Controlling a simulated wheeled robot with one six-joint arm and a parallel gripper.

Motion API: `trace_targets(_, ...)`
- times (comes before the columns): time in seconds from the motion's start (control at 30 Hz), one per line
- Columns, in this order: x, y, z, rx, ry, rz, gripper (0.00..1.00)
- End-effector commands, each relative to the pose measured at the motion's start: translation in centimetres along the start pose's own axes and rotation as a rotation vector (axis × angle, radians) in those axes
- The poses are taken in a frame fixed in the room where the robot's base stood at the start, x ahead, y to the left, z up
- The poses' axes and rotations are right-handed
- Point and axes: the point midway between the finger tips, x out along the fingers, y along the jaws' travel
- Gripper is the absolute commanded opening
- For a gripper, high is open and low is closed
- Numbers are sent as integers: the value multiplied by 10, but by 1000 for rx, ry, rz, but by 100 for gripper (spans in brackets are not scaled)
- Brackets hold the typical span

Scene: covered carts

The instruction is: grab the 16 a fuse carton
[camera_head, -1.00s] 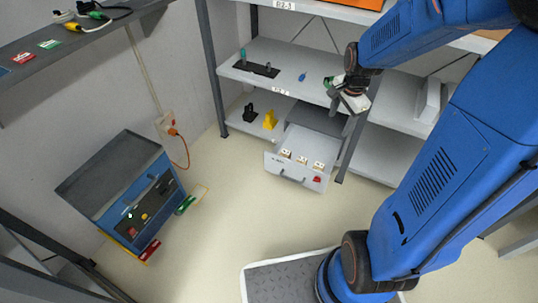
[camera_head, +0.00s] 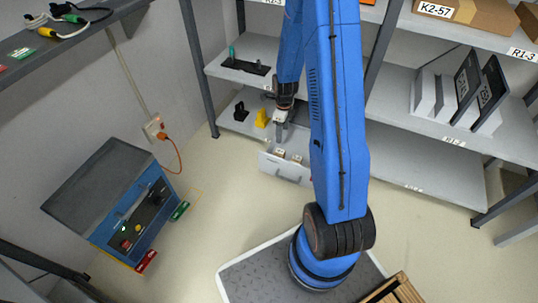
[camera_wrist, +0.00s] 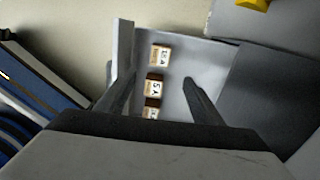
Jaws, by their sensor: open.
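Small brown cartons with white labels lie in a row in the open grey drawer (camera_wrist: 205,58). The top carton (camera_wrist: 161,55) in the wrist view has a label that seems to read 16 A, though blurred. The middle carton (camera_wrist: 154,87) seems to read 5 A. The lowest carton (camera_wrist: 152,108) is partly hidden by my gripper's body. My gripper (camera_wrist: 159,77) is open and empty, its fingers on either side of the row in the picture. In the head view my gripper (camera_head: 280,124) is above the drawer, with two cartons (camera_head: 280,152) showing below it.
The drawer front (camera_head: 284,168) stands out below the shelf. A yellow item (camera_head: 262,117) and a black item (camera_head: 240,111) are on the lower shelf to the left. A blue cabinet (camera_head: 130,215) with an orange cable stands at left. The floor between is clear.

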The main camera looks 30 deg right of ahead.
Motion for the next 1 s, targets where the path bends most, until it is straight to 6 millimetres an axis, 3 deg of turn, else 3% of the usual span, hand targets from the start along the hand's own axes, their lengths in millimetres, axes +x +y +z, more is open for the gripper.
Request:
trace_targets(0.27,25,-2,-2,34,4,6,61)
trace_targets(0.8,104,-1,-1,32,4,5,61)
trace_targets(1.0,125,-1,-1,32,3,4,61)
